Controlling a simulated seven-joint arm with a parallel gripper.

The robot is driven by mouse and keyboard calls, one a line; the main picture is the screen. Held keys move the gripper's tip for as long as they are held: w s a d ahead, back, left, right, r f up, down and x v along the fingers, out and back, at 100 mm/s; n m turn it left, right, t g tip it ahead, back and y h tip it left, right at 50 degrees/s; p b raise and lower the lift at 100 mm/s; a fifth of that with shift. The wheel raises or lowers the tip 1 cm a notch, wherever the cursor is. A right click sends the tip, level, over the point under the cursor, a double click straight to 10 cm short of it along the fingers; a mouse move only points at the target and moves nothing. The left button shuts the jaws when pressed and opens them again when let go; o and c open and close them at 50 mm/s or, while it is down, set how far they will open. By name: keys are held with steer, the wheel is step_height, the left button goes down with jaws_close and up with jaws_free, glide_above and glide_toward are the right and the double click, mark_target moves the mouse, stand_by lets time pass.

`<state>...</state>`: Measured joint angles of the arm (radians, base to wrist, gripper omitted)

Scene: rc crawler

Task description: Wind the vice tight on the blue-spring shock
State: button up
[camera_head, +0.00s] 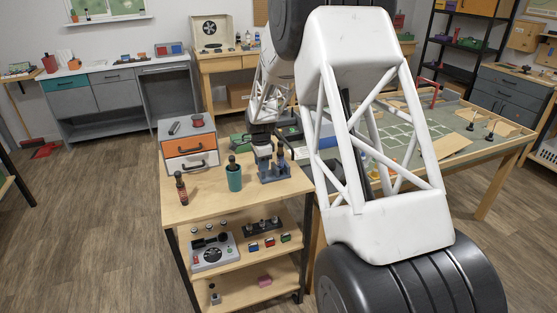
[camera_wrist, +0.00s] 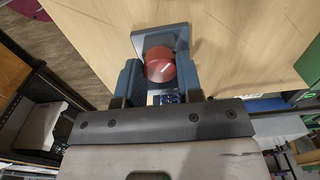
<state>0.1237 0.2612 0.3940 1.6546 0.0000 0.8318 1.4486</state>
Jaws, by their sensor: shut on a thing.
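My gripper (camera_head: 263,146) reaches down to the blue-grey vice (camera_head: 274,175) on the near wooden bench. In the wrist view my gripper (camera_wrist: 160,72) is shut on a round red knob (camera_wrist: 161,66) between its two fingers. A grey square plate (camera_wrist: 147,43) lies beyond the knob. A small patch of blue (camera_wrist: 171,98) shows near the base of the fingers; I cannot tell whether it is the blue spring. In the head view a dark upright piece (camera_head: 281,152) stands at the vice, partly hidden by my gripper. How tightly the vice holds anything cannot be seen.
A dark-topped red item (camera_head: 181,188) stands farther left. A drawer box (camera_head: 189,162) with orange and white fronts is behind them. The front of the bench top (camera_head: 215,208) is clear.

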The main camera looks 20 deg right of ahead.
steer(key=shift+m, duration=1.5)
steer(key=shift+m, duration=1.5)
steer(key=shift+m, duration=1.5)
